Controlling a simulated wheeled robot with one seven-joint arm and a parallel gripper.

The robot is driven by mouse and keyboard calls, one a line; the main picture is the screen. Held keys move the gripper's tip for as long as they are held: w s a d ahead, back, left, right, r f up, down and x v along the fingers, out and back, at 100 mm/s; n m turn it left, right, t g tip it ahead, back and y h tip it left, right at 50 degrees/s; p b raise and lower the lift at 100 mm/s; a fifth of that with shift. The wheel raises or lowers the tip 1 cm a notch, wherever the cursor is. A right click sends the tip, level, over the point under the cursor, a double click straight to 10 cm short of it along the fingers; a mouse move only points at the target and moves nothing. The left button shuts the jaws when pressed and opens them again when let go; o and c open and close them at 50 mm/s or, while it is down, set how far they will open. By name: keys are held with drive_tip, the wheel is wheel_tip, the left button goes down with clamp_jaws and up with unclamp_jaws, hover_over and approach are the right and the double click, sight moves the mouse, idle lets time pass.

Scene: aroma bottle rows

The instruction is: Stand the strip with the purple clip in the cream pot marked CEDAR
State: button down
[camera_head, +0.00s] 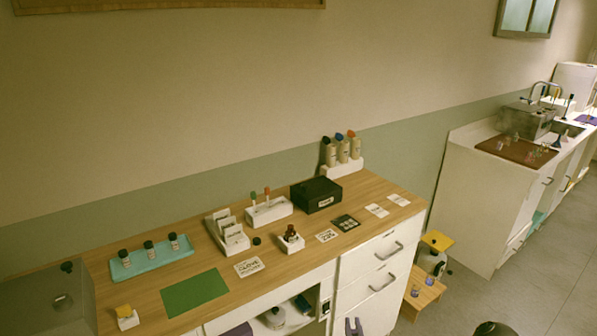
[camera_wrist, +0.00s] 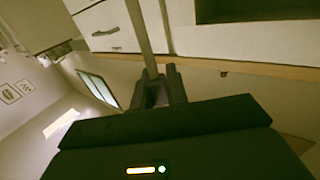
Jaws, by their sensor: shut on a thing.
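My gripper (camera_wrist: 163,88) is shut on a pale, narrow strip (camera_wrist: 139,25) in the wrist view. The strip runs up out of that picture, and no purple clip shows on it. In the head view I cannot make out the held strip. A white holder (camera_head: 268,213) on the wooden counter has upright strips with green and orange clips. Several tall cream containers (camera_head: 343,151) with dark, blue and red tops stand in a white rack at the back. Their marks are too small to read, so I cannot tell which pot is marked CEDAR.
The counter (camera_head: 215,258) also bears a black box (camera_head: 316,195), an amber bottle (camera_head: 291,235) in a white block, a packet tray (camera_head: 235,244), a CLOVE card (camera_head: 249,267), a green mat (camera_head: 194,293) and a teal tray (camera_head: 150,262) of bottles. White drawers (camera_head: 372,271) are below.

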drive_tip(key=s+f, duration=0.4)
drive_tip(key=f, duration=0.1)
drive_tip(key=shift+s+f, duration=0.25)
